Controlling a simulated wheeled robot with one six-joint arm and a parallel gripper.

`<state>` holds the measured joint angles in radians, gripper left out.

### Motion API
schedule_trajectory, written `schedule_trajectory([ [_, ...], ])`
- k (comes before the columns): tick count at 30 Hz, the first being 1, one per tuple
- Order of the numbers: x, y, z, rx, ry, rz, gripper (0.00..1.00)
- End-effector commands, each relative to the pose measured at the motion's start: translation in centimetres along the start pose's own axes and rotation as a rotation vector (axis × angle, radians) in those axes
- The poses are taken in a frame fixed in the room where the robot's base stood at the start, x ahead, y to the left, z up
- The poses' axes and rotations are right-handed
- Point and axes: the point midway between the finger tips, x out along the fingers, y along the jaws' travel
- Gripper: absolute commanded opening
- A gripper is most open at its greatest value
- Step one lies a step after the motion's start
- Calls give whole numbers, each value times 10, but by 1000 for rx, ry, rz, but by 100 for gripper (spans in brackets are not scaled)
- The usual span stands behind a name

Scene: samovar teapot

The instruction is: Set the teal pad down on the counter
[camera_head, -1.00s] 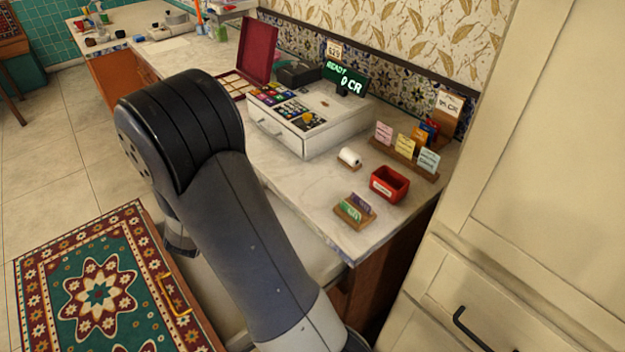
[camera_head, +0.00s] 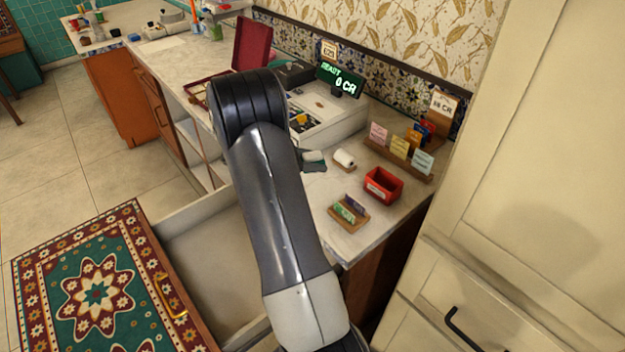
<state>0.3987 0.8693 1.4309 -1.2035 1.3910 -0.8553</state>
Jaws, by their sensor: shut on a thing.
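The teal pad (camera_head: 315,167) shows as a small teal piece just right of my arm, between the cash register and the white paper roll. My gripper (camera_head: 306,156) is mostly hidden behind my dark arm link. Only a small part of it shows at the pad, and it is shut on the pad. The pad is low over or at the white marble counter (camera_head: 350,240); I cannot tell whether it touches. The rest of the pad is hidden by my arm.
The cash register (camera_head: 335,115) stands behind the pad. The paper roll (camera_head: 344,158), red bin (camera_head: 383,186), small card holder (camera_head: 348,212) and note rack (camera_head: 398,158) stand to the right. An open drawer (camera_head: 205,250) juts out below the counter. Bare counter shows around the small items.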

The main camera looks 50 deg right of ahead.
Motion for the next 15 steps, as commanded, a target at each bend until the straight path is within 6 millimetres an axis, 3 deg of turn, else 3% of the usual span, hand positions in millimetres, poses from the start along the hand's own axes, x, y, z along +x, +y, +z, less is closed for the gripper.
schedule_trajectory([
  [3,7,0,-18,-3,0,1,19],
  [15,22,1,-56,-3,0,4,19],
])
